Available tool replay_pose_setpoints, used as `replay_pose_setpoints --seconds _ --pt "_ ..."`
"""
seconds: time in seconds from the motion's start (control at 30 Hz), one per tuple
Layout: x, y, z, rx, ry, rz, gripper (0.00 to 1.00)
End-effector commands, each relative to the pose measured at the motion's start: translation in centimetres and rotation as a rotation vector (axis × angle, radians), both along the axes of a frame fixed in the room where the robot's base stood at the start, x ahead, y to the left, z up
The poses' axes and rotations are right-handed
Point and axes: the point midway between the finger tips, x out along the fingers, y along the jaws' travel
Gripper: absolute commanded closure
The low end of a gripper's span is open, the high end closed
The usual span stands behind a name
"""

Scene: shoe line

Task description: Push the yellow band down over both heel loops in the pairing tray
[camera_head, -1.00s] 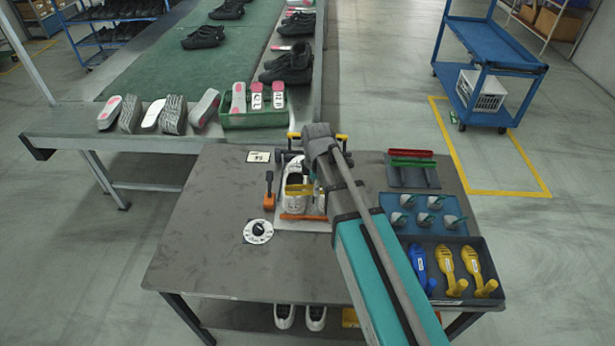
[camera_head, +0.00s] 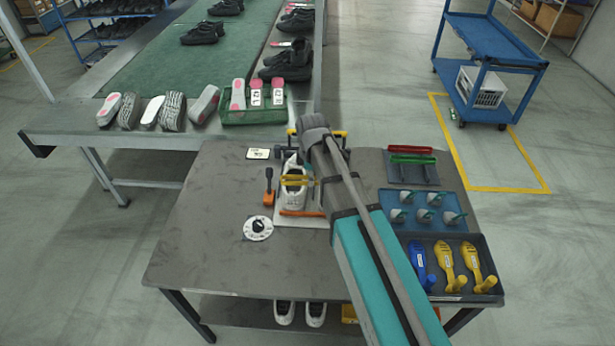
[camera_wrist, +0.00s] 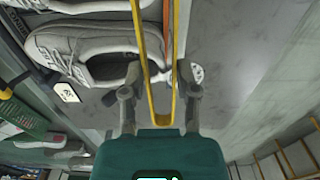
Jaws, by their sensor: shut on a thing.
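My gripper (camera_wrist: 160,76) shows in the wrist view with its two fingers shut on the yellow band (camera_wrist: 163,118), which runs between them as a long narrow loop. In the head view the band (camera_head: 294,180) crosses in front of the white shoes, and my wrist hides most of the gripper. A white shoe (camera_wrist: 60,42) lies beside the band in the wrist view, its collar opening close to the left finger. In the head view the shoe (camera_head: 291,194) stands in the pairing tray (camera_head: 300,223). The heel loops are too small to make out, and I cannot tell whether the band touches them.
An orange-handled clamp (camera_head: 268,187) and a round dial (camera_head: 258,228) are left of the tray. Red and green bars (camera_head: 411,154), a blue tray (camera_head: 388,205) and a dark tool tray (camera_head: 488,250) fill the table's right. The table's left is clear.

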Motion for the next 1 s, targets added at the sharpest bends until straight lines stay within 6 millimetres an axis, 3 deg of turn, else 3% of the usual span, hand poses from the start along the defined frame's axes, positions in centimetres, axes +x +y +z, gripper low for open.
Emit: replay_pose_setpoints --seconds 1.0 --pt "0.0 0.1 -4.2 0.000 0.000 0.002 0.83"
